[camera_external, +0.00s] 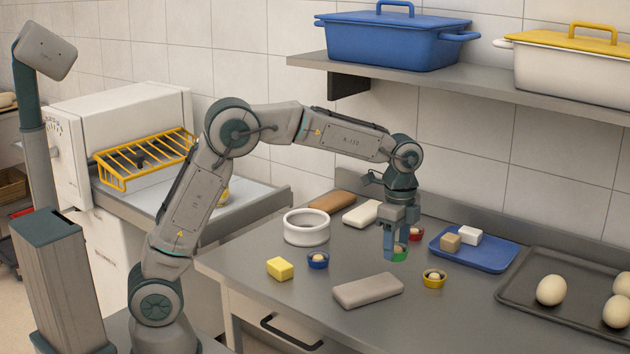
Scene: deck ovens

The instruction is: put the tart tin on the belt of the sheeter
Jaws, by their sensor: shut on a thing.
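My gripper (394,253) points straight down over the steel counter, its fingers shut on a small green tart tin (401,256). The fingers hide much of this tin, and I cannot tell whether it touches the counter. A red tin (417,236) is close behind the gripper, a yellow tin (434,281) in front to the right, and a blue tin (318,262) to the left. The white sheeter (120,125) with a yellow wire guard (145,160) stands at the left. Its grey belt (255,193) is partly hidden by my arm; a small yellow thing (224,196) shows there.
A shelf (450,83) with lidded pots hangs above.

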